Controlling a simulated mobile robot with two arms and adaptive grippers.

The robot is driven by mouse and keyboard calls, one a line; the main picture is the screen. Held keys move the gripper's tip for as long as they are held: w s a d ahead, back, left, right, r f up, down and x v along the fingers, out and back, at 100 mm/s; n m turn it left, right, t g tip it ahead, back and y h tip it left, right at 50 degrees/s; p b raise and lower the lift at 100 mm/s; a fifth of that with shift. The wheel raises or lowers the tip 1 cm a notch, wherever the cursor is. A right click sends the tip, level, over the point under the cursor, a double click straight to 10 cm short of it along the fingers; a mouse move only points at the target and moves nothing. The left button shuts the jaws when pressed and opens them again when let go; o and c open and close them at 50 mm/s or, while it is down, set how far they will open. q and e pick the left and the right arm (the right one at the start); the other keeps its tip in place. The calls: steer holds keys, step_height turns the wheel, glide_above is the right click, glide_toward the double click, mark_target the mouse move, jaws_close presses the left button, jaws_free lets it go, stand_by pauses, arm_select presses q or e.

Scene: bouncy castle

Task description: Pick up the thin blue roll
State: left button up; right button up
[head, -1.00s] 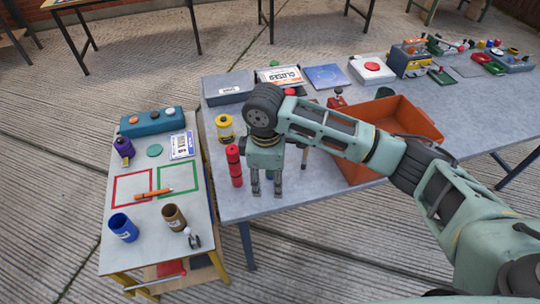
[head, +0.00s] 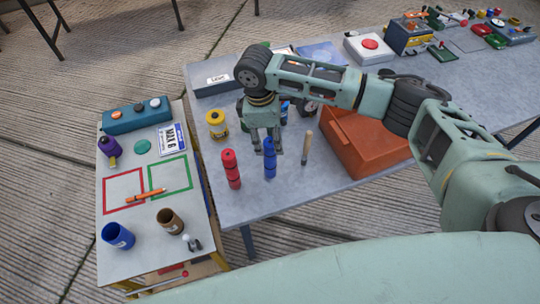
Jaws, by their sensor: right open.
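The thin blue roll (head: 270,158) stands upright near the front edge of the grey table. It looks like a stack of short blue segments. My right gripper (head: 265,151) points down with its fingers apart, and nothing is visibly held. In the picture its fingers lie on either side of the roll's upper part. I cannot tell whether the roll is between the fingers or a little in front of them. My left gripper is not in view.
A red roll (head: 231,169) stands left of the blue one, and a wooden-handled tool (head: 307,148) stands to its right. A yellow spool (head: 217,125) is behind left. An orange crate (head: 368,143) is at right. A lower side table (head: 133,240) is at left.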

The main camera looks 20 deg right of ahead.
mark_target(269, 157)
step_height(269, 157, down, 4)
steer(key=shift+w+d+r+p, duration=0.15)
steer(key=shift+r+p, duration=0.1)
steer(key=shift+p, duration=0.2)
steer(key=shift+f, duration=0.15)
steer(key=c, duration=0.4)
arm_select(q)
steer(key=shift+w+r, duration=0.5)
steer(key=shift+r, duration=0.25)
arm_select(e)
jaws_close()
